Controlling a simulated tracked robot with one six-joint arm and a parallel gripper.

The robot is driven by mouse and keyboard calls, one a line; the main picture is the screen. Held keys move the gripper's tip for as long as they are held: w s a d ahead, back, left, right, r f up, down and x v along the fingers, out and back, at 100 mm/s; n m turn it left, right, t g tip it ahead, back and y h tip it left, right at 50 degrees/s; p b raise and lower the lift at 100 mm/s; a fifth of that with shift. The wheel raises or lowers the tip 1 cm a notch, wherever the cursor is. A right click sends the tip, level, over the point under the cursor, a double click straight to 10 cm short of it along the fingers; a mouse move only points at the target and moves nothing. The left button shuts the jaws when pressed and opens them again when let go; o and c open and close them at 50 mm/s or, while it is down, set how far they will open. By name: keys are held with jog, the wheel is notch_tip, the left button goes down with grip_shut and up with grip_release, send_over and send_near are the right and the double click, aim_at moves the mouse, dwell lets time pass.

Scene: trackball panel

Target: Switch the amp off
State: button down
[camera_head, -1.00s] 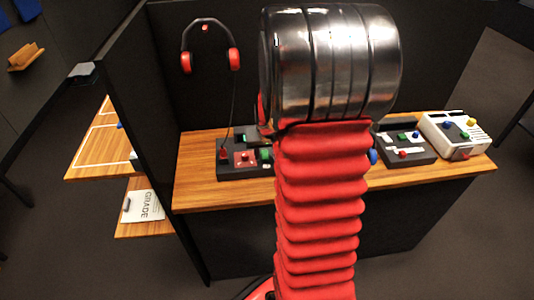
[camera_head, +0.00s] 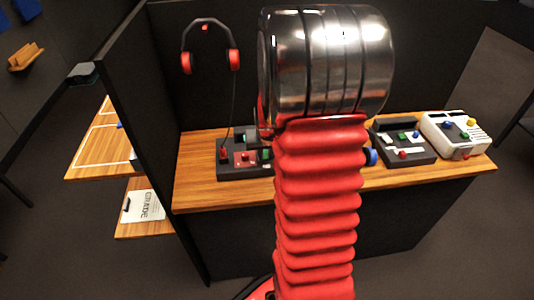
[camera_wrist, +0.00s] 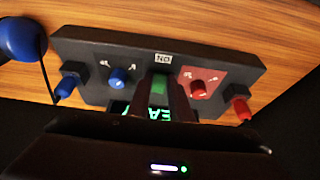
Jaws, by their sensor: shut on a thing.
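The amp is a dark box (camera_head: 232,172) on the wooden desk, partly hidden behind my arm in the head view. In the wrist view the amp (camera_wrist: 215,60) appears upside down, with a blue knob (camera_wrist: 122,77), a red panel with a red knob (camera_wrist: 197,89), and a small white label reading ON. A green switch (camera_wrist: 158,86) is at its middle, between the dark fingers of my gripper (camera_wrist: 162,98). My gripper is shut on this switch. Green lit letters show behind the fingers, partly covered.
Red headphones (camera_head: 210,50) hang on the partition, with a cable down to the amp. A blue round piece (camera_wrist: 22,38) with a black cable lies beside the amp. A dark control box (camera_head: 408,148) and a white one (camera_head: 455,135) stand at the right of the desk (camera_head: 200,195).

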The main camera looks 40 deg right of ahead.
jog(key=shift+d, duration=0.15)
jog(key=shift+w+d+r+g+y, duration=0.1)
jog(key=shift+w+d+g+y, duration=0.1)
jog(key=shift+g+y, duration=0.45)
jog(key=shift+w+d+r+g+y, duration=0.1)
jog(key=shift+w+g+y, duration=0.2)
jog(key=shift+g, duration=0.55)
jog(key=shift+s, duration=0.1)
jog(key=c, duration=1.6)
grip_release()
